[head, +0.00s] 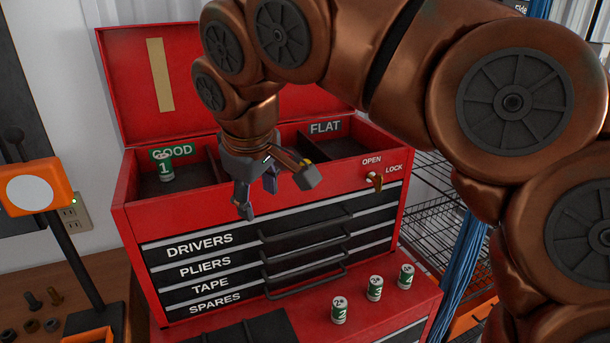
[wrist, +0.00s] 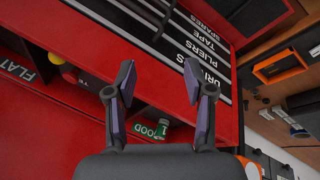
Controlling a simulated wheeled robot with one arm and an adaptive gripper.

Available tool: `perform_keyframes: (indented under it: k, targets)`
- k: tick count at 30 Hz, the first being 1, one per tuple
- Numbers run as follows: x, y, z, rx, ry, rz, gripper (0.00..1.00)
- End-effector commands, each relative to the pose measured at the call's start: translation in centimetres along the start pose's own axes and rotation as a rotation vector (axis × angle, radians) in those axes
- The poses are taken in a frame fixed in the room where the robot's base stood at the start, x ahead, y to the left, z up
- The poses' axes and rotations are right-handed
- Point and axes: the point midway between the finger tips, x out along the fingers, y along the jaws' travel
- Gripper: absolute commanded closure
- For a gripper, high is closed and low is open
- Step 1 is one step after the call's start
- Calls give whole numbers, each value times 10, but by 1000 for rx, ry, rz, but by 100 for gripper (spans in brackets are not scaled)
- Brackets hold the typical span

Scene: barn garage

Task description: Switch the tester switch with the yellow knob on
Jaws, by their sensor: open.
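My gripper (head: 276,190) is open and empty, in front of and above the red toolbox (head: 125,222). In the wrist view the two fingers (wrist: 159,82) stand apart over the toolbox front, with nothing between them. A small yellow part (head: 306,163) shows behind one finger in the head view. I cannot tell whether either is the switch's yellow knob. An orange device with a round white face (head: 31,188) stands on a black post at the left.
The toolbox lid is up. A green-and-white cell marked 1 (head: 165,168) stands in the GOOD compartment. Several similar cells, including one marked 2 (head: 339,310), stand on the red lower chest. Bolts lie on the wooden bench (head: 40,287).

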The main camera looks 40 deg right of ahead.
Motion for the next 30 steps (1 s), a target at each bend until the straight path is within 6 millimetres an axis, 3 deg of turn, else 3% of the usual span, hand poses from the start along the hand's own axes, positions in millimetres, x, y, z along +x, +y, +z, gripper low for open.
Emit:
perform_keyframes:
  k: [8, 18, 24, 30]
  targets:
    - [-12, 57, -26, 72, 84, 41, 47]
    - [-3, 127, -24, 239, 104, 44, 47]
    - [8, 153, -14, 324, 89, 31, 47]
    - [15, 163, -8, 360, 77, 22, 47]
